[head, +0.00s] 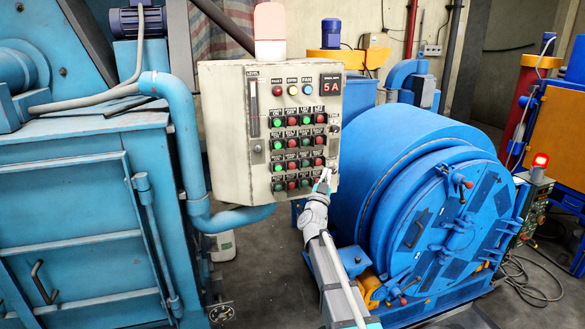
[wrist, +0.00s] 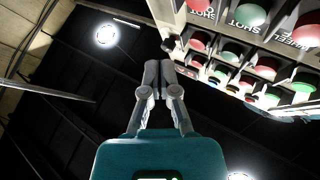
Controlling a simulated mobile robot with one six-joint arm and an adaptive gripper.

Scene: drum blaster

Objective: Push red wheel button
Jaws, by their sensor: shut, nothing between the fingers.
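A pale control panel (head: 228,130) carries rows of red and green buttons with small labels. The labels are too small in the head view to tell which red button is the wheel one. Red buttons, one a large red button (wrist: 200,7), are to the right. I cannot tell whether the fingertips touch anything.
A large blue drum machine (head: 400,170) stands right of the panel, behind my arm. A blue pipe (head: 185,130) and blue cabinet (head: 70,220) are on the left. A beacon (head: 270,25) tops the panel. Cables (head: 525,285) lie on the floor at right.

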